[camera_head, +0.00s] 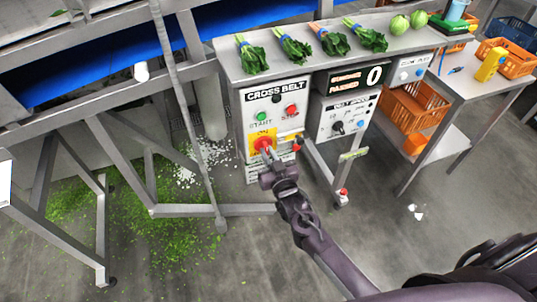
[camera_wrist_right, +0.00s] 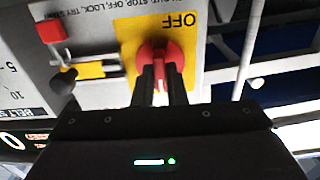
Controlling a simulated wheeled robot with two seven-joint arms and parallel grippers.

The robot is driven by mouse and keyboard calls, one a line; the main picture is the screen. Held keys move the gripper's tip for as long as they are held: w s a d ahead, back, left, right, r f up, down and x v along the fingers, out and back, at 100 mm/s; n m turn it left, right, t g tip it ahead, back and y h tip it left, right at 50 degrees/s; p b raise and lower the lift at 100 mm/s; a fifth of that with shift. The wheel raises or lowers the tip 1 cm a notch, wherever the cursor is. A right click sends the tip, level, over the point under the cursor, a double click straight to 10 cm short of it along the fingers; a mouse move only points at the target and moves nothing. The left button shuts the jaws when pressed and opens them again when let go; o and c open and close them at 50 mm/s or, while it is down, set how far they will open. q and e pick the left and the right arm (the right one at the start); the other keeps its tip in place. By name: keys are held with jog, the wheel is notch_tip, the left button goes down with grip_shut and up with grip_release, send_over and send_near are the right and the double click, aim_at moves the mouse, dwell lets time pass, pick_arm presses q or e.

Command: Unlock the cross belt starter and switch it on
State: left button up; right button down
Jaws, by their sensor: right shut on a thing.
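The cross belt starter (camera_head: 275,112) is a pale box with a green START button (camera_head: 261,117) and a red STOP button (camera_head: 291,110). Low on it, a red rotary switch (camera_wrist_right: 160,58) sits on a yellow plate (camera_wrist_right: 128,55) marked ON and OFF. My right gripper (camera_head: 265,152) is shut on the red switch, and its fingers (camera_wrist_right: 160,88) cover part of the knob. A red padlock-like block (camera_wrist_right: 52,30) is beside the switch, apart from it; a small red piece also shows there in the head view (camera_head: 297,144). The switch's exact angle is unclear. My left gripper is out of view.
A speed panel (camera_head: 345,117) and a counter display (camera_head: 359,76) stand right of the starter. Leafy greens lie on the steel shelf (camera_head: 290,68) above. Metal frame legs (camera_head: 175,90) stand close on the left. The floor at front is open.

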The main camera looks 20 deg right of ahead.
dwell(0.3)
jog(key=c, duration=1.5)
grip_release()
jog(key=shift+s, duration=0.1)
jog(key=s, duration=0.7)
jog(key=shift+s+d+b, duration=0.15)
jog(key=shift+s+b, duration=0.2)
jog(key=shift+f, duration=0.1)
